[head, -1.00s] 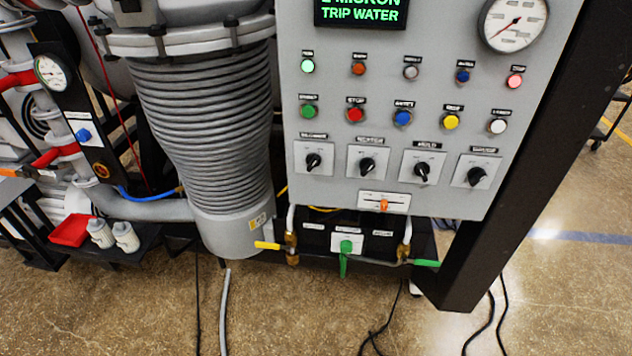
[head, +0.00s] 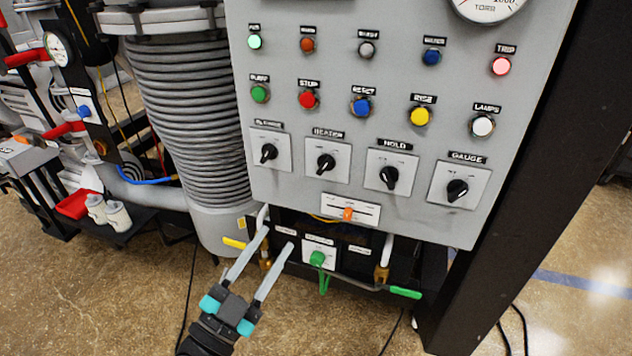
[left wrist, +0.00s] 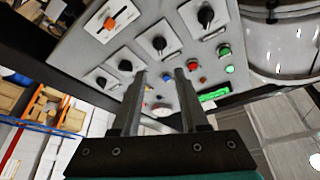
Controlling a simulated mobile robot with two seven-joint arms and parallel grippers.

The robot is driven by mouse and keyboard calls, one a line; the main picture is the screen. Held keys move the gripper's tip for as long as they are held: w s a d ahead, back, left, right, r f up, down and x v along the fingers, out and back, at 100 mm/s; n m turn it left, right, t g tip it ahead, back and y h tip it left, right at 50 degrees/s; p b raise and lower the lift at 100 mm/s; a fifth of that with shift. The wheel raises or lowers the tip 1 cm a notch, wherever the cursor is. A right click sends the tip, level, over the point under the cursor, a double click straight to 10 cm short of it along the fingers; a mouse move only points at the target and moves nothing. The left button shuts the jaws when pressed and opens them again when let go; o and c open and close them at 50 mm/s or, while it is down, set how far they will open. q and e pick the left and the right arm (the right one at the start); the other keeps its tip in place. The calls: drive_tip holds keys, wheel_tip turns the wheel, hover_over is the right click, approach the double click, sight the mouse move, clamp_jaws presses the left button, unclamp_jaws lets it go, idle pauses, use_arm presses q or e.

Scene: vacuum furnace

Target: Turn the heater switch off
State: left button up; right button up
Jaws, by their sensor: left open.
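The heater switch (head: 326,163) is a black rotary knob on a white plate, second from the left in the row of knobs on the grey panel. Its pointer looks slanted; its setting is too small to read. It also shows in the left wrist view (left wrist: 159,43), above the fingertips. My left gripper (head: 278,238) is open and empty, below and to the left of the switch in the head view, and apart from it. It also shows in the left wrist view (left wrist: 160,75), its two fingers spread and pointing toward the panel. My right gripper is not in view.
Similar knobs flank the switch, including the hold knob (head: 389,177). Coloured buttons sit above; an orange slider (head: 347,213) sits below. Yellow (head: 234,243) and green (head: 405,292) valve handles are near my left gripper. A ribbed column (head: 190,110) stands to the left.

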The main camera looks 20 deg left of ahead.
sight(321, 171)
use_arm(q)
drive_tip(key=x, duration=1.5)
drive_tip(key=shift+d+r, duration=0.1)
clamp_jaws()
idle(0.3)
